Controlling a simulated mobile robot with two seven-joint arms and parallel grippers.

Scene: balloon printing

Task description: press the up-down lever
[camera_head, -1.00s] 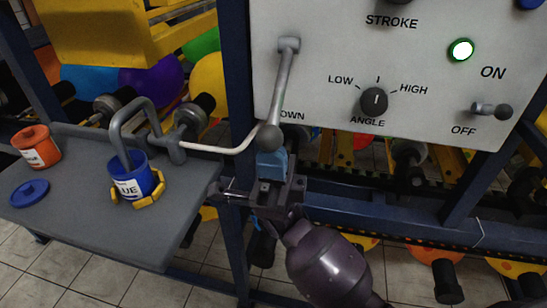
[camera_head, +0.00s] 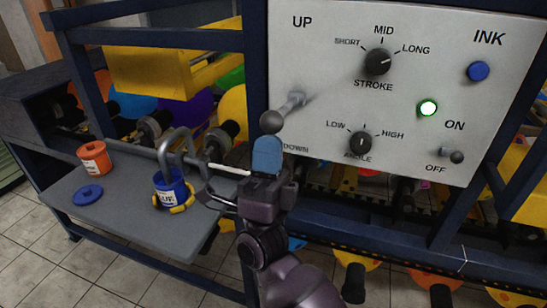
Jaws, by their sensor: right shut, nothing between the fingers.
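The up-down lever (camera_head: 286,108) is a grey metal arm with a dark ball knob (camera_head: 271,122). It is mounted on the left part of the white control panel (camera_head: 405,40), between the words UP and DOWN. The lever sticks out from the panel toward me, its knob a little below its pivot. My right gripper (camera_head: 267,150) is shut and empty, its blue fingertips directly below the knob. They look very close to it; I cannot tell whether they touch. My left gripper is out of view.
The panel also has the stroke dial (camera_head: 378,62), angle dial (camera_head: 360,143), blue ink button (camera_head: 478,71), lit green light (camera_head: 428,108) and on-off switch (camera_head: 452,155). A grey side table (camera_head: 125,215) at left holds a blue cup (camera_head: 172,186) and an orange cup (camera_head: 94,158).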

